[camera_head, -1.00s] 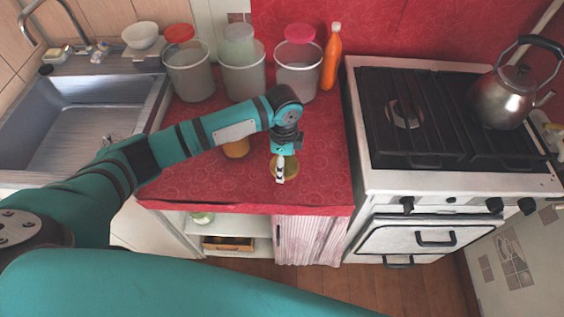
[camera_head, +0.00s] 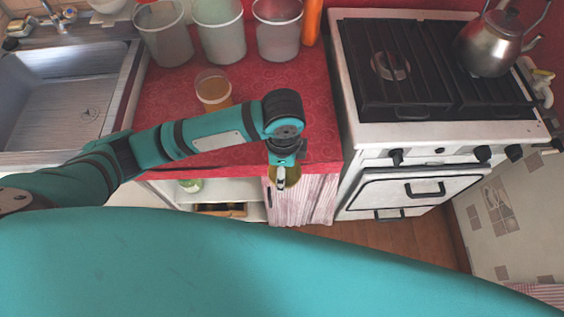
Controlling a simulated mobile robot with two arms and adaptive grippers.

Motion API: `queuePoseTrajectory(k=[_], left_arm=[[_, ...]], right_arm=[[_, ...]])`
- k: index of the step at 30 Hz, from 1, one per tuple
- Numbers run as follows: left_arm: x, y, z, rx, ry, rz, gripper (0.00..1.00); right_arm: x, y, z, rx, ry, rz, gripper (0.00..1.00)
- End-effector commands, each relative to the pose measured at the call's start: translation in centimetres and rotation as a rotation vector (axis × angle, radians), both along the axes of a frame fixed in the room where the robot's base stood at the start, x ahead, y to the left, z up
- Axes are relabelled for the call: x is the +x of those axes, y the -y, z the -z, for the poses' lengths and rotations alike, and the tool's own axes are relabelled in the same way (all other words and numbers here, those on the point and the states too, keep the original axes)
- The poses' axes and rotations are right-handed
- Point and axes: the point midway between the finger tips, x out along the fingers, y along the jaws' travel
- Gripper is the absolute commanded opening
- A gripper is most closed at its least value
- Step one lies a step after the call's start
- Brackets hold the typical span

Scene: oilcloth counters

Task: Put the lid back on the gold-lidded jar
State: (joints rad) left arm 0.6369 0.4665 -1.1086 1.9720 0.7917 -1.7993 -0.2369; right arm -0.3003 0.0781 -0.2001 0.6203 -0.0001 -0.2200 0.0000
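The jar (camera_head: 214,93) stands upright on the red counter, left of centre. It has a pale, open-looking rim and amber contents, and no lid shows on it. My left gripper (camera_head: 281,183) points down in front of the counter's front edge, to the right of and nearer than the jar. It appears shut on the gold lid (camera_head: 291,179), which shows as a dull gold shape around the fingers; the fingers and wrist hide part of it. My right gripper is not in view.
Three bins (camera_head: 277,30) and an orange bottle (camera_head: 311,22) stand at the back of the counter (camera_head: 255,90). A stove (camera_head: 428,120) with a kettle (camera_head: 488,45) is on the right, a sink (camera_head: 60,95) on the left. The counter around the jar is clear.

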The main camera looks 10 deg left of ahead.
Motion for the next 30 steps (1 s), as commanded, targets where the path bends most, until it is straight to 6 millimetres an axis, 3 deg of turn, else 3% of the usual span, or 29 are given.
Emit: queuePoseTrajectory(k=[6, 10, 14, 18, 24, 30], left_arm=[[0.2, -0.2, -0.2, 0.001, 0.001, -0.013, 0.58], [1.4, -1.4, -1.9, 0.006, 0.008, -0.138, 0.58], [3.2, -4.0, -5.6, 0.011, 0.018, -0.413, 0.58], [4.5, -7.0, -10.6, 0.011, 0.021, -0.779, 0.58], [4.7, -10.1, -16.6, 0.003, 0.014, -1.217, 0.58], [4.3, -11.2, -19.2, -0.002, 0.001, -1.425, 0.58]], right_arm=[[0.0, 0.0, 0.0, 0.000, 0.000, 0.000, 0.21], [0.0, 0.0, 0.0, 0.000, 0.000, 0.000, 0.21], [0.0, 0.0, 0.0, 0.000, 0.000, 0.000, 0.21], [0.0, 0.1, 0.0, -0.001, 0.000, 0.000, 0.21], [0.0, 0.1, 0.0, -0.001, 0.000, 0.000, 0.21], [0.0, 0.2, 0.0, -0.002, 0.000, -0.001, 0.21]])
